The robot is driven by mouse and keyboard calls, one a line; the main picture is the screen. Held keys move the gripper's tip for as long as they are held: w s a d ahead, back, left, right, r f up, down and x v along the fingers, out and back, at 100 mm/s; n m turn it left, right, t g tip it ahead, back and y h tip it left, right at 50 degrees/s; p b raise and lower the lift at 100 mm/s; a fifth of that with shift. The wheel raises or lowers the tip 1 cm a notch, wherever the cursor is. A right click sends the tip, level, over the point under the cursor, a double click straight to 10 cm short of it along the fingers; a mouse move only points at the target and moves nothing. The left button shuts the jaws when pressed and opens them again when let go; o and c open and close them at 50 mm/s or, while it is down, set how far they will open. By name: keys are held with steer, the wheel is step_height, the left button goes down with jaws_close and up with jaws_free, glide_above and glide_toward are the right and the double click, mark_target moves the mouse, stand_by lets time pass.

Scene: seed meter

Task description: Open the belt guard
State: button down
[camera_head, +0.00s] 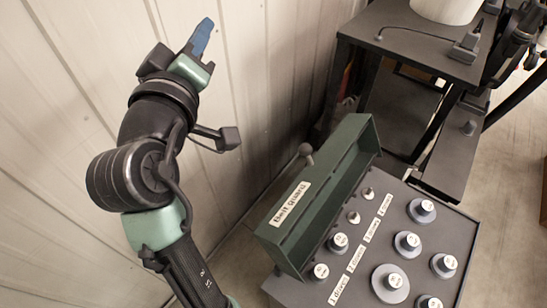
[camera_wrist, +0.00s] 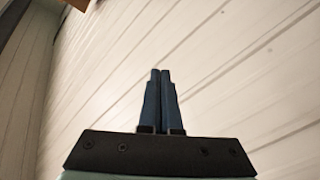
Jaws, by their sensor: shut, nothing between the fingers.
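The belt guard (camera_head: 290,217) is a long dark green cover with a white label. It stands tilted along the left edge of the grey meter panel (camera_head: 448,225), its hollow side facing right and up. A round grey knob (camera_head: 306,150) on a short stem sticks out from its left side. Several small pulleys beside the guard are uncovered. My gripper (camera_head: 201,38) is raised in front of the wall, up and left of the guard and well apart from it. In the wrist view its blue fingers (camera_wrist: 160,100) are together and empty.
A pale panelled wall (camera_head: 70,100) runs close behind my arm on the left. Several labelled round discs (camera_head: 407,242) sit on the panel. A dark bench (camera_head: 410,40) with a white container (camera_head: 447,8) stands behind. Free air lies between gripper and guard.

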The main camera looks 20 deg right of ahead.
steer(key=s+f+n+g+h+b, duration=0.3)
steer(key=s+f+n+h, duration=0.1)
steer(key=f, duration=1)
steer(key=s+f+n+g+h+b, duration=0.3)
steer(key=s+f+n+g+h, duration=0.1)
steer(key=f, duration=1)
steer(key=w+d+r+p, duration=0.2)
steer(key=w+d+p, duration=0.1)
steer(key=d, duration=0.8)
steer(key=shift+d+h+p, duration=0.15)
steer(key=shift+h+p, duration=0.15)
steer(key=shift+p, duration=0.6)
steer(key=shift+w+r, duration=0.1)
